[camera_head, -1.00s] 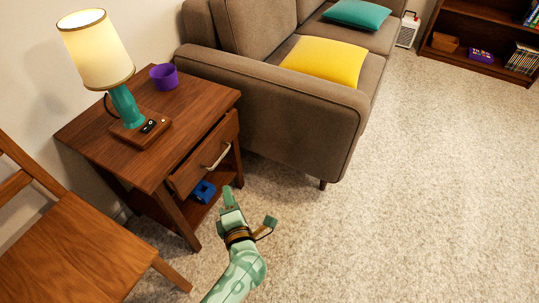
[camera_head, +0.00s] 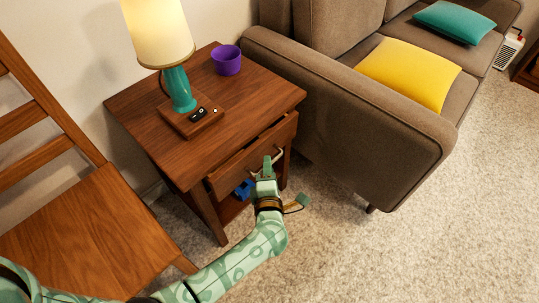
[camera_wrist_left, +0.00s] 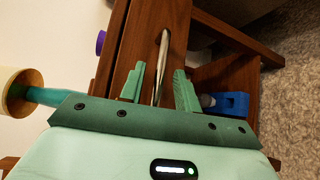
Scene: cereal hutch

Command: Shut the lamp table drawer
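The wooden lamp table (camera_head: 150,118) stands beside the sofa. Its drawer (camera_head: 232,171) sticks out a little, with a narrow dark gap below the tabletop edge. A pale metal handle (camera_head: 281,154) is on the drawer front. My left gripper (camera_head: 267,164) is at the handle, partly covering it. In the left wrist view, my left gripper (camera_wrist_left: 160,85) has its two fingers apart, with the handle (camera_wrist_left: 162,62) showing between them; I cannot tell whether they touch it. The drawer front (camera_wrist_left: 145,40) fills the upper middle there. My right gripper is not in view.
A lit lamp (camera_head: 180,88) and a purple cup (camera_head: 227,60) stand on the tabletop. A blue object (camera_head: 243,189) is on the shelf below the drawer. A wooden chair (camera_head: 95,235) is at left, the sofa (camera_head: 350,125) at right. Carpet (camera_head: 400,250) is clear at front right.

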